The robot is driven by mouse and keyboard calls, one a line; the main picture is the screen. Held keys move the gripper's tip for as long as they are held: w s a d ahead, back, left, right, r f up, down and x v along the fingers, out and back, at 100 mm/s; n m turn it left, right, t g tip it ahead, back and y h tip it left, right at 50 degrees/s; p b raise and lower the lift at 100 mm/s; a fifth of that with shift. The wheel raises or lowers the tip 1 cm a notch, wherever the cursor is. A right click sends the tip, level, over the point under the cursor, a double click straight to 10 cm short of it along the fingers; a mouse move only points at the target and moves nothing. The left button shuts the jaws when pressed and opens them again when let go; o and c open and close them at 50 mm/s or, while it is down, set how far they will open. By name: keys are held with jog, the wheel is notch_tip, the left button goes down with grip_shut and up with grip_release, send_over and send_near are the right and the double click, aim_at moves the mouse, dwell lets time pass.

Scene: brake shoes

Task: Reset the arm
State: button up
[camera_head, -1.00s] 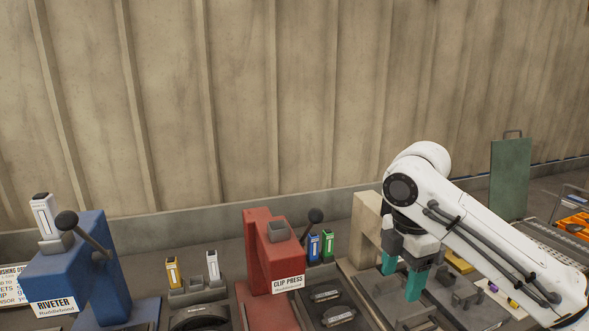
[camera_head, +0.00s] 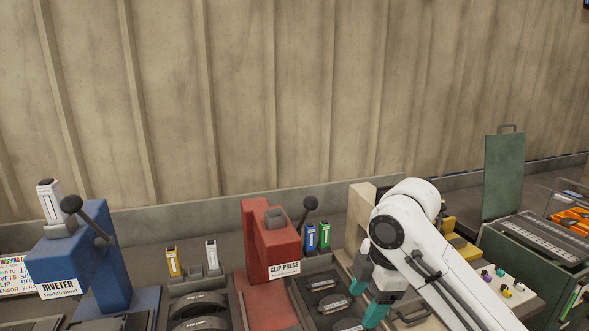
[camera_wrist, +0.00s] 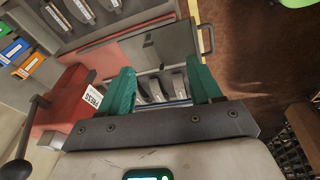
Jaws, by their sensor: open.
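My white arm reaches in from the lower right of the head view. My gripper (camera_head: 368,294) has two teal fingers, which stand apart with nothing between them. It is just right of the dark tray (camera_head: 316,268) beside the red clip press (camera_head: 268,240). In the wrist view my gripper (camera_wrist: 163,90) is also open, and several dark, curved parts (camera_wrist: 155,92) show beyond and between the fingers, not touched as far as I can tell. The red press (camera_wrist: 62,100) is at the left there.
The blue riveter (camera_head: 85,262) stands at the left. A beige block (camera_head: 360,215) is behind my arm. A green open case (camera_head: 505,175) and orange bin (camera_head: 574,220) are at the right.

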jog(key=s+a+f+m+t+y+b, duration=0.1)
jog(key=s+f+m+b, duration=0.1)
jog(key=s+f+m, duration=0.6)
jog(key=s+a+f+m+t+y+b, duration=0.1)
jog(key=s+f+m+y+b, duration=0.2)
jog(key=f, duration=1)
jog(key=s+d+f+m+h+b, duration=0.1)
jog(key=s+d+f+m+h, duration=0.1)
jog(key=s, duration=0.6)
jog(key=s+d+f+m+g+h+b, duration=0.1)
jog(key=s+d+f+m+h, duration=0.1)
jog(key=s+d+f+m, duration=0.2)
jog(key=s+d+f+m+g+h+b, duration=0.1)
jog(key=s+d+f+m+h, duration=0.1)
jog(key=s+d+f, duration=0.5)
jog(key=s+d+m, duration=0.1)
jog(key=s+d, duration=0.2)
jog(key=s, duration=0.4)
jog(key=shift+d+f+h, duration=0.15)
jog(key=shift+h, duration=0.15)
